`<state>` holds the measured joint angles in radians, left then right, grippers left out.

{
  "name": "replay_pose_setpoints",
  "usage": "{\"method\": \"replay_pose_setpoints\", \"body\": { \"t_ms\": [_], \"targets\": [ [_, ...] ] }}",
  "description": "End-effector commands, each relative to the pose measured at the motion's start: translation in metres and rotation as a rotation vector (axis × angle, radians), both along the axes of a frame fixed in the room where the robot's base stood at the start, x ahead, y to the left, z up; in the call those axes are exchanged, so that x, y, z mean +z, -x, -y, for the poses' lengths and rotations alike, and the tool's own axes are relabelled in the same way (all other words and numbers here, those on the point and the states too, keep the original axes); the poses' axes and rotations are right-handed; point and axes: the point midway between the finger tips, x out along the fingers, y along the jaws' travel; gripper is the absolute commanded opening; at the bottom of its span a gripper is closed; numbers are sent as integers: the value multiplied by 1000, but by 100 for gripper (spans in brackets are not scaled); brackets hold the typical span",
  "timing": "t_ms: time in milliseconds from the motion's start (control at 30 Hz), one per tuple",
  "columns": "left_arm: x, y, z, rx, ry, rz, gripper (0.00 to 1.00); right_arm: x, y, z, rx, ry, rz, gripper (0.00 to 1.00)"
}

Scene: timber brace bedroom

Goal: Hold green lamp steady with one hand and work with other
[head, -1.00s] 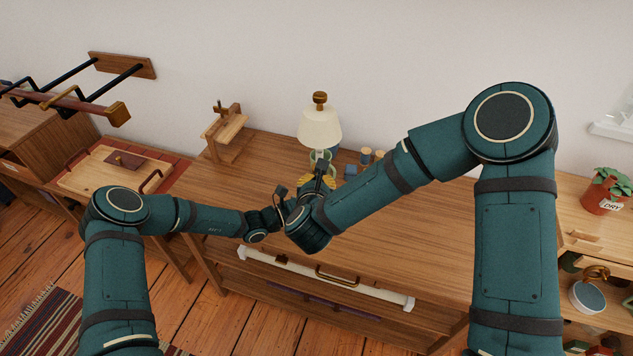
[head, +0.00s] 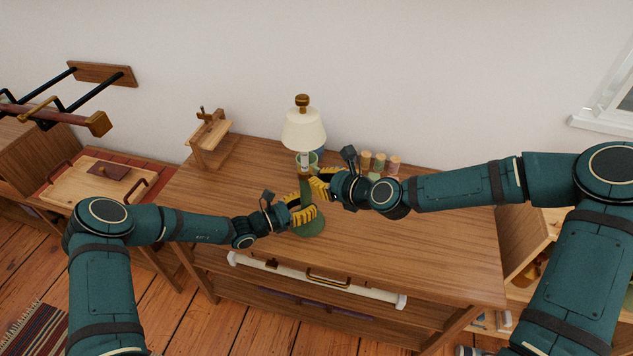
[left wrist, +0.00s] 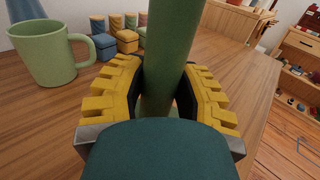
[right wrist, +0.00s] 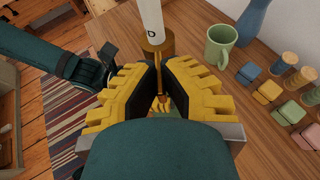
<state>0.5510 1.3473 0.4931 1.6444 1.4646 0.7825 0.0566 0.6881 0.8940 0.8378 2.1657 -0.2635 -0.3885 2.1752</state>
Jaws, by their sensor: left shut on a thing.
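The green lamp stands on the wooden table, its round green base (head: 311,228) and cream shade (head: 303,131) showing in the head view. My left gripper (head: 305,208) is shut on its green stem, which also shows between the yellow fingers in the left wrist view (left wrist: 172,55). My right gripper (head: 316,184) is beside the upper stem, below the shade. In the right wrist view its fingers are close together with a narrow gap. A white tube marked "D" (right wrist: 150,20) in a brass collar (right wrist: 157,47) stands just beyond them. Whether they touch anything is unclear.
A green mug (right wrist: 221,43) and a blue vase (right wrist: 251,20) stand behind the lamp. A wooden stand (head: 210,138) is at the back left. The table's right side is clear.

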Motion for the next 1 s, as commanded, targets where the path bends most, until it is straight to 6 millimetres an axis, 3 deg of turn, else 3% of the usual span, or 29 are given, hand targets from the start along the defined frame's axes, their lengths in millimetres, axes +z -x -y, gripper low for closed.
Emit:
{"method": "replay_pose_setpoints", "body": {
  "t_ms": [500, 1000],
  "targets": [
    [0, 1, 2, -5, 2, 0, 0, -2, -18, 13, 366, 4, -4, 0],
    [1, 1, 2, -4, 3, 0, 0, -2, -21, 15, 468, 2, -1, 0]
  ]
}}
